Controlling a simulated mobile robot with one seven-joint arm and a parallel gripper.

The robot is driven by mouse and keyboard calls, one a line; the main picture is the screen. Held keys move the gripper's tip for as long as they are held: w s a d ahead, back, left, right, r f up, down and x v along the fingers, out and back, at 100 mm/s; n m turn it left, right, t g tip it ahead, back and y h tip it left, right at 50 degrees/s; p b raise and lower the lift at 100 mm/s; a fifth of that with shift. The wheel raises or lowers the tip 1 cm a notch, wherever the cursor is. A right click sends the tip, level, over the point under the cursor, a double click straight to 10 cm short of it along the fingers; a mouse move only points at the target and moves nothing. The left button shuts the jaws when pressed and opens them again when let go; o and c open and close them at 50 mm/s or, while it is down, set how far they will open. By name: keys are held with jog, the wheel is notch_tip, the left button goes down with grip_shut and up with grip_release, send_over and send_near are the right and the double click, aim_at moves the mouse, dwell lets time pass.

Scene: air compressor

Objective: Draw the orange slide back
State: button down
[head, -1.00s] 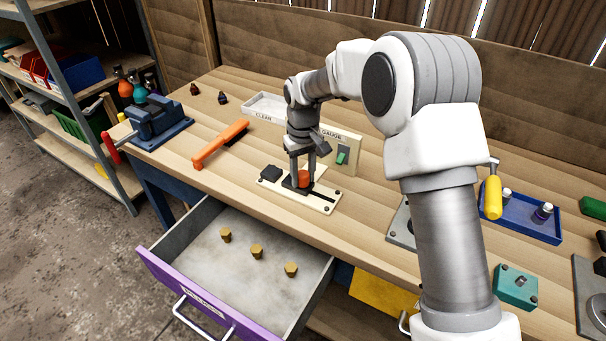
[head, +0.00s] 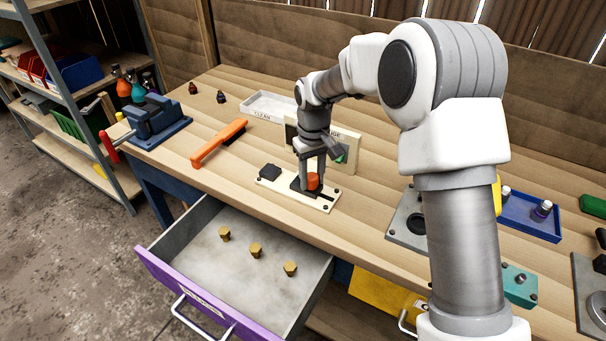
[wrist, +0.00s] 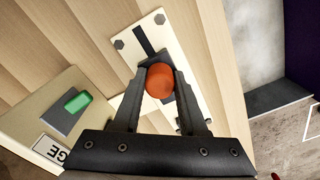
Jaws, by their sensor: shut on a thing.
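The orange slide (head: 314,182) is a round orange knob on a dark carriage, on a cream plate (head: 325,205) with a dark slot. The slot shows to the right of the carriage in the head view and above it in the wrist view. My gripper (head: 311,184) points down and is shut on the orange slide, which also shows between the fingers (wrist: 159,82) in the wrist view. A dark block (head: 269,172) sits at the left end of the plate, apart from the carriage.
The gauge panel with a green switch (wrist: 77,101) stands close behind my gripper. An open drawer (head: 215,262) with several brass pieces juts out in front. A blue tray (head: 525,218) lies at right.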

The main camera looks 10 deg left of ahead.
aim_at(317, 177)
jog(key=shift+s+d, duration=0.15)
jog(key=shift+d, duration=0.4)
jog(key=shift+c, duration=2.2)
grip_release()
jog(key=shift+d, duration=0.15)
jog(key=shift+r, duration=0.15)
notch_tip(317, 177, up, 17)
jog(key=p, duration=0.1)
jog(key=shift+p, duration=0.3)
jog(key=shift+s, duration=0.1)
